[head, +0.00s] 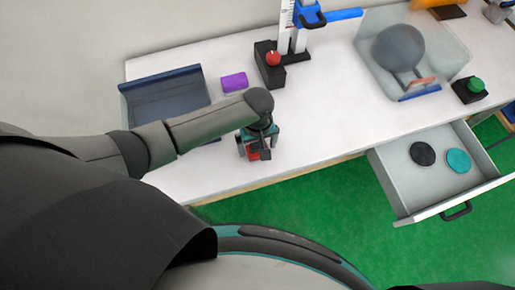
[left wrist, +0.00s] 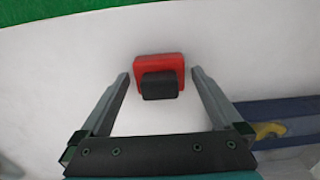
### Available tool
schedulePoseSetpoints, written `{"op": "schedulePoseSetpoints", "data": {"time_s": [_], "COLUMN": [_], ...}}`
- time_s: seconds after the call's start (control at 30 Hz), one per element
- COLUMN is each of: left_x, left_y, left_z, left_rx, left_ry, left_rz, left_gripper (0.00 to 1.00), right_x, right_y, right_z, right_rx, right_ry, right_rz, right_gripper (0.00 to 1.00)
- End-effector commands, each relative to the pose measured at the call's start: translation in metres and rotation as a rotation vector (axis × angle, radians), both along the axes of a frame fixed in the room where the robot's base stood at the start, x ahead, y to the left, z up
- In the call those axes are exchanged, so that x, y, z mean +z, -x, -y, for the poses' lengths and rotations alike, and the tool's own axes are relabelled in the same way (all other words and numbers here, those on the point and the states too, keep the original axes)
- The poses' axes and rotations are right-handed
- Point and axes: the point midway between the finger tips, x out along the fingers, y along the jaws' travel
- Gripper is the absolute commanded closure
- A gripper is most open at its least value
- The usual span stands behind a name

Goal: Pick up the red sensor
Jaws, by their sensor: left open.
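The red sensor (left wrist: 160,66) lies on the white table, a red block with a black block (left wrist: 159,85) on it. In the left wrist view it sits between and just beyond the tips of my left gripper (left wrist: 160,76), whose fingers are open with space on both sides. In the head view my left gripper (head: 259,150) hangs above the table near its front edge and partly hides the red sensor (head: 254,154). I cannot tell the exact height of the fingertips over the table. My right gripper is not in view.
A dark blue tray (head: 165,98) and a purple block (head: 234,82) lie left. Behind stands a tower base with a red button (head: 273,59). A clear bin (head: 450,60) holds a grey ball (head: 398,47). An open drawer (head: 395,180) holds two discs. A green button (head: 476,84) stands right.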

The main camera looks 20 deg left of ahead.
Motion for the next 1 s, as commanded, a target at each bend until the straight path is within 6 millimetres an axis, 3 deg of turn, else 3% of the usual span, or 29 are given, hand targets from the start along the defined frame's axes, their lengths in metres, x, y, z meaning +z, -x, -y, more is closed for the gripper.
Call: {"op": "schedulePoseSetpoints", "data": {"time_s": [0.17,0.9,1.0], "left_x": [0.0006,0.0006,0.0008], "left_y": [-0.0001,0.0003,0.0001], "left_z": [0.0003,0.0001,0.0002], "left_rx": [-0.001,0.000,0.000], "left_ry": [0.000,0.000,0.001], "left_rz": [0.000,-0.001,-0.001], "left_gripper": [0.02,0.85,0.86], "right_x": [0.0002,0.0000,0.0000], "right_y": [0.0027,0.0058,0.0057], "right_z": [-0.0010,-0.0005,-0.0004], "right_rx": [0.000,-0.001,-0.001], "right_ry": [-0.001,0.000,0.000], "right_rz": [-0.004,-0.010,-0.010], "right_gripper": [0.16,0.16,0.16]}}
